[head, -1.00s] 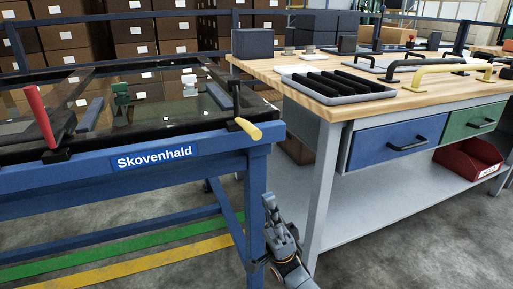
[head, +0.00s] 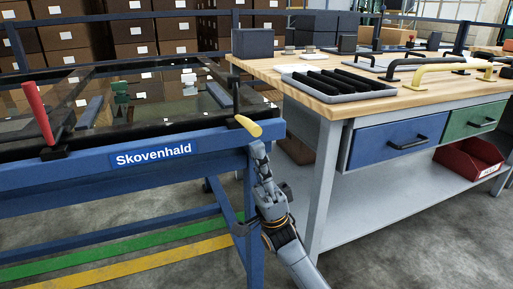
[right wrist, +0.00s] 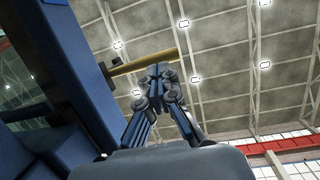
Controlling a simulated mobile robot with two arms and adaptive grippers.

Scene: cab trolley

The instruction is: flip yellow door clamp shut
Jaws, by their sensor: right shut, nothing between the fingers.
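The yellow door clamp handle (head: 248,126) sits at the right front corner of the blue trolley frame (head: 60,185). My right gripper (head: 257,149) is shut and empty, pointing up just below the yellow handle. In the right wrist view the handle (right wrist: 143,64) crosses right above my right fingertips (right wrist: 158,72); I cannot tell whether they touch. A red clamp handle (head: 38,113) stands nearly upright at the trolley's left. A green clamp (head: 120,92) is on the far side. My left gripper is not in view.
A wooden-topped workbench (head: 300,85) with grey legs stands close on the right. It bears a tray of black handles (head: 335,82) and a yellow bar handle (head: 440,70). A red bin (head: 468,160) is on its lower shelf. Floor in front is clear.

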